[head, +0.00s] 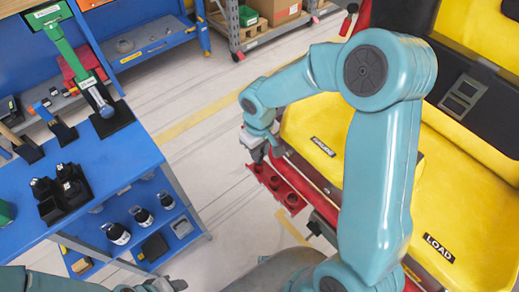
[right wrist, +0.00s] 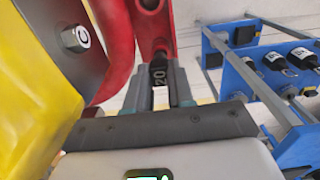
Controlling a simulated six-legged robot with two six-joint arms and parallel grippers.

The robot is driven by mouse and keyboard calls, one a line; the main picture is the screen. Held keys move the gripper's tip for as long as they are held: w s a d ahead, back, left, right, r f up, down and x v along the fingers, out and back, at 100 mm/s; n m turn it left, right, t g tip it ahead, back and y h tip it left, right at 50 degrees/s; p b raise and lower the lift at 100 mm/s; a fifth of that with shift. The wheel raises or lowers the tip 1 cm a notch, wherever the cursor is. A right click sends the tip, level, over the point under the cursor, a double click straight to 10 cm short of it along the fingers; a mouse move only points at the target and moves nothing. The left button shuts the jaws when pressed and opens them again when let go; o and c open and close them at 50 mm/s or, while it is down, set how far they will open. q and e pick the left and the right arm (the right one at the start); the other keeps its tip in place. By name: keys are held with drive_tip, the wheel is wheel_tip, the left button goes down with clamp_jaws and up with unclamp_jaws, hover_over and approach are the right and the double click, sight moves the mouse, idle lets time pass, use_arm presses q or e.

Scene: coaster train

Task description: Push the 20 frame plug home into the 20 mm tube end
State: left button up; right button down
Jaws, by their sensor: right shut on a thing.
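My right gripper (head: 262,152) is beside the red frame of the yellow car, pointing down. In the right wrist view its two fingers (right wrist: 164,90) are shut on a dark plug (right wrist: 158,75) marked "20". The plug's far end meets the lower end of a red frame part (right wrist: 152,28), where the tube end appears to be. I cannot tell how deep the plug sits. In the head view the plug is hidden by the gripper. My left arm shows only at the bottom edge, and its gripper (head: 176,285) is mostly cut off.
The yellow car (head: 455,205) with its red frame rail (head: 277,187) stands close on the right. Open floor lies between.

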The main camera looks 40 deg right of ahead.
drive_tip(key=shift+f+b, duration=1.6)
drive_tip(key=shift+f, duration=0.05)
drive_tip(key=c, duration=0.9)
unclamp_jaws()
drive_tip(key=shift+o, duration=0.4)
drive_tip(key=shift+r, duration=0.1)
drive_tip(key=shift+o, duration=0.2)
drive_tip(key=shift+w+d+r+p, duration=0.1)
drive_tip(key=shift+r+p, duration=0.25)
drive_tip(key=shift+r, duration=0.05)
drive_tip(key=o, duration=0.5)
drive_tip(key=shift+r+p, duration=0.5)
drive_tip(key=shift+r, duration=0.2)
drive_tip(key=shift+r+p, duration=1.7)
drive_tip(key=shift+r, duration=0.65)
drive_tip(key=shift+s, duration=0.2)
